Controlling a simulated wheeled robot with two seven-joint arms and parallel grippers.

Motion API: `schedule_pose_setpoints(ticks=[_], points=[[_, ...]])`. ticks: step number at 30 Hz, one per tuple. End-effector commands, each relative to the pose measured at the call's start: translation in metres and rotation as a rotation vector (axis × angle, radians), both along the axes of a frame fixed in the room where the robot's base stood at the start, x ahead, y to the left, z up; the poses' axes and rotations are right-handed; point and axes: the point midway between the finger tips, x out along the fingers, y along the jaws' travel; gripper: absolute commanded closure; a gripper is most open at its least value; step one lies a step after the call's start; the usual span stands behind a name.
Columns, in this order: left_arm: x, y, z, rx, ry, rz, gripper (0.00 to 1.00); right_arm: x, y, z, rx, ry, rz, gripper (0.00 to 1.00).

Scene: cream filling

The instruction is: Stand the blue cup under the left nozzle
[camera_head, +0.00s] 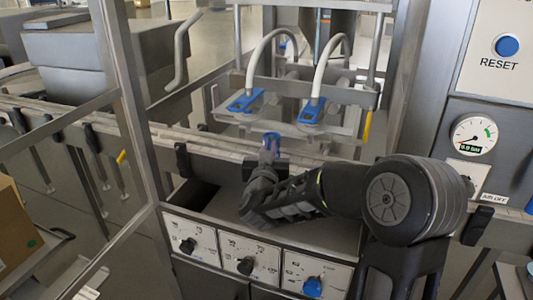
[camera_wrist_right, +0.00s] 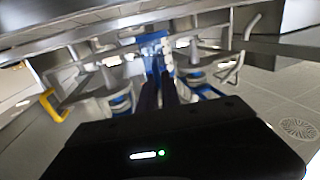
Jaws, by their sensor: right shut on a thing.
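The small blue cup (camera_head: 271,142) is in my right gripper (camera_head: 266,166), which is shut on it. It appears roughly upright. In the head view the cup is below the two blue nozzles and sideways between them, closer to the left nozzle (camera_head: 245,99) than to the right nozzle (camera_head: 313,109). It is not directly under either one in the picture. In the right wrist view the cup (camera_wrist_right: 152,40) shows beyond the dark fingers (camera_wrist_right: 158,88), blurred and partly hidden. Whether its base touches anything cannot be told. My left gripper is out of view.
White curved hoses (camera_head: 331,54) rise from the nozzles. A metal rail (camera_head: 222,142) runs across behind the gripper. A knob panel (camera_head: 245,262) is at the front. A gauge panel (camera_head: 474,136) stands right, a steel frame post (camera_head: 133,110) left.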

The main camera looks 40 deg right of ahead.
Motion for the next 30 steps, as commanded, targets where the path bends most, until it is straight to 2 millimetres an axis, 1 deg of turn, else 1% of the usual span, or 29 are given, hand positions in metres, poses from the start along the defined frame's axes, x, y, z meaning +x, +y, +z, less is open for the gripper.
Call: schedule_pose_setpoints(ticks=[21, 24, 30], points=[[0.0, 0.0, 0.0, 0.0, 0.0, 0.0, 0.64, 0.035, -0.052, -0.004, 0.0, 0.0, -0.003, 1.0], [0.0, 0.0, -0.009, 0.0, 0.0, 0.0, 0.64, 0.036, -0.051, -0.017, 0.0, 0.001, 0.0, 1.0], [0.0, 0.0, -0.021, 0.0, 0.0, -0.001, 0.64, 0.035, -0.052, -0.034, 0.0, 0.001, 0.0, 1.0]])
